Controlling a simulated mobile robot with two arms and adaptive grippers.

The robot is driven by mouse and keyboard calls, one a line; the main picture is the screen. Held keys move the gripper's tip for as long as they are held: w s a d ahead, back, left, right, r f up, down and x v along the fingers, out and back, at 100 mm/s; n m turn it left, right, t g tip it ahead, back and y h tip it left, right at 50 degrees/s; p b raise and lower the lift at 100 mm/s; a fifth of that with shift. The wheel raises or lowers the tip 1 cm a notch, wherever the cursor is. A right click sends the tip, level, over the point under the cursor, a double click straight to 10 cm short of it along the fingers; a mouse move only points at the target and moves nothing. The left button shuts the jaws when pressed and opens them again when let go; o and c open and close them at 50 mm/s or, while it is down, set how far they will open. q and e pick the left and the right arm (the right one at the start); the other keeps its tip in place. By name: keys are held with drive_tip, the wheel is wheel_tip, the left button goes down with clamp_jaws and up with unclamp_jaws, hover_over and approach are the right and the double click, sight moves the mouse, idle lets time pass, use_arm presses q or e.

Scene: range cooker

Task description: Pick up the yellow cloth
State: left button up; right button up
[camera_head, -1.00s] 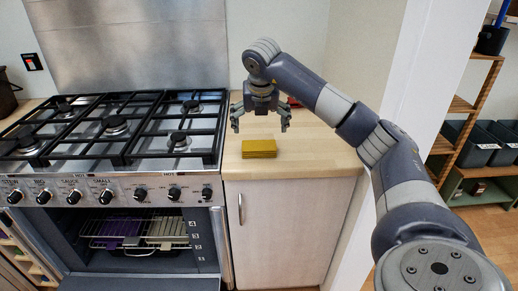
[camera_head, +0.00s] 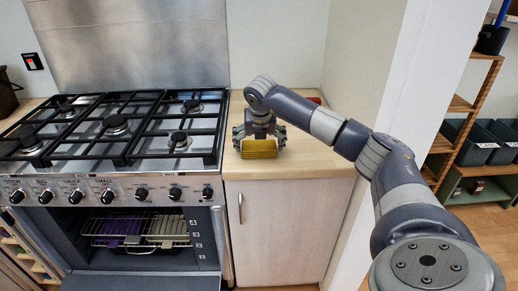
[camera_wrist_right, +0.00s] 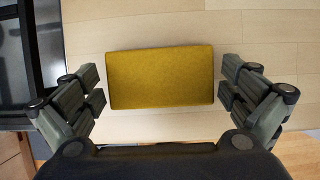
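The yellow cloth (camera_head: 259,148) is a flat, folded rectangular block on the wooden counter right of the cooker. It also shows in the right wrist view (camera_wrist_right: 160,78), lying between the two fingers. My right gripper (camera_head: 259,143) is low over the counter, just behind and around the cloth. In the right wrist view my right gripper (camera_wrist_right: 160,100) is open, with a finger on each side of the cloth and a gap on both sides. My left gripper is not in view.
The gas hob (camera_head: 116,128) with black grates is close left of the cloth. Below it the oven (camera_head: 140,228) is open, with racks inside. The counter (camera_head: 312,160) right of the cloth is mostly clear. A wall bounds it on the right, and a shelf (camera_head: 465,130) stands beyond.

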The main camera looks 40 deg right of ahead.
sight(258, 143)
drive_tip(key=c, duration=0.6)
drive_tip(key=shift+r, duration=0.1)
drive_tip(key=shift+r, duration=0.5)
wheel_tip(258, 143, up, 2)
drive_tip(key=shift+w+r+b, duration=0.1)
drive_tip(key=shift+r+b, duration=0.1)
drive_tip(key=shift+b, duration=0.3)
drive_tip(key=s+a+r+b, duration=0.1)
drive_tip(key=s+a+b, duration=0.1)
drive_tip(key=a, duration=1.3)
drive_tip(key=shift+s+a+r+b, duration=0.25)
drive_tip(key=shift+s+a+b, duration=0.05)
drive_tip(key=shift+s+a, duration=0.15)
